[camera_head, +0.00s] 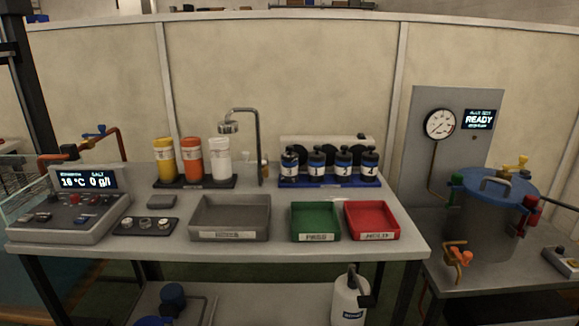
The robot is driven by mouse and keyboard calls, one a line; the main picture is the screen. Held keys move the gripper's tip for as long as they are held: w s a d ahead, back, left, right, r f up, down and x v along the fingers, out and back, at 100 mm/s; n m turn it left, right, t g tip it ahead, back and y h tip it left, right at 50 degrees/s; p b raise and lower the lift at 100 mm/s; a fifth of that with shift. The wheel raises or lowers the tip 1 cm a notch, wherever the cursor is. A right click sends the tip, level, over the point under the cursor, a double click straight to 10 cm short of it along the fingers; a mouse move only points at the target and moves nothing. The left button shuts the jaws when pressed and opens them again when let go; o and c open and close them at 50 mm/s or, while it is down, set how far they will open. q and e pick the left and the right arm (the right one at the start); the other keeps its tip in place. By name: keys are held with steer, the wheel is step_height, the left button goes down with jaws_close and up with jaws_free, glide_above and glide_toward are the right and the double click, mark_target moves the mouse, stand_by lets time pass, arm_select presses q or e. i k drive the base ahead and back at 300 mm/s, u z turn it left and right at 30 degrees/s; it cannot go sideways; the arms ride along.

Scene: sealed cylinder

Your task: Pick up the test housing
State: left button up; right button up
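No item is clearly labelled as the test housing, and I cannot tell which one it is. Several black cylinders with blue and white number labels (316,163) stand upright in a row on a blue rack (329,182) at the back right of the table. A dark blue round-topped object (172,297) sits on the lower shelf, partly cut off by the frame. A large grey vessel with a blue lid (478,230) stands on the right-hand table. Neither of my grippers shows in the head view.
On the table (270,247) are a grey tray (230,235), a green tray (315,236) and a red tray (372,235), all looking empty. A control box (68,232) is at left. Yellow, orange and white bottles (192,160) and a tap (257,150) stand behind. A gauge panel reads READY (478,119).

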mark_target(290, 165)
steer(key=z, duration=2.05)
steer(key=i, duration=1.45)
steer(key=u, duration=3.4)
